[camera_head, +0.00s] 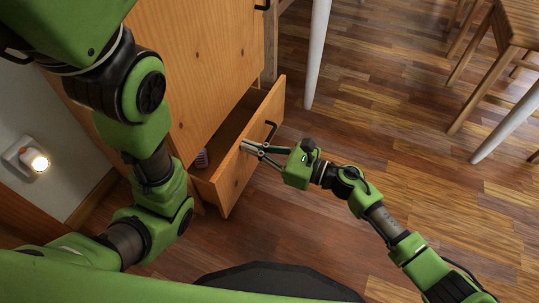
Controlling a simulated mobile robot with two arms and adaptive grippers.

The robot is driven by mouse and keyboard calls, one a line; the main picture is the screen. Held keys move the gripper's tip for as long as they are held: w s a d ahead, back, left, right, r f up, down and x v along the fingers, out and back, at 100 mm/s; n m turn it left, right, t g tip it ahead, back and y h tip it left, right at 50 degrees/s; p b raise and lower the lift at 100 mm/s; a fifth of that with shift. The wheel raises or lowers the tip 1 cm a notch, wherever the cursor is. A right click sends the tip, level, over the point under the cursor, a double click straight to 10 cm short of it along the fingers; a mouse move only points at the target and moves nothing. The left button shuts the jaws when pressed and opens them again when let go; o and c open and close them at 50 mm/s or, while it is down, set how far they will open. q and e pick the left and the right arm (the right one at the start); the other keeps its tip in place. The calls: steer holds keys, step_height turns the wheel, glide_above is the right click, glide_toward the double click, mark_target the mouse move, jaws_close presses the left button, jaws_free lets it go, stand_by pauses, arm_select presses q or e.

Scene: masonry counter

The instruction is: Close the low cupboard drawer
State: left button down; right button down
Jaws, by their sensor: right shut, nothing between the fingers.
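The low wooden cupboard drawer (240,180) stands pulled out at the bottom of the cupboard (200,60). Its front carries a dark handle (271,131), and a small purplish item (201,159) shows inside it. My right gripper (246,147) is shut and empty, with its fingertips at the drawer front, just below and left of the handle; whether they touch the wood I cannot tell. My left arm crosses the left side of the view, and I cannot make out its gripper.
Wooden stools or chairs (515,25) stand at the upper right, and pale legs (318,50) rise near the cupboard. The wooden floor (390,110) in front of the drawer is otherwise clear.

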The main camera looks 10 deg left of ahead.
mark_target(238, 141)
steer(key=shift+b+x, duration=0.35)
steer(key=shift+x, duration=1.6)
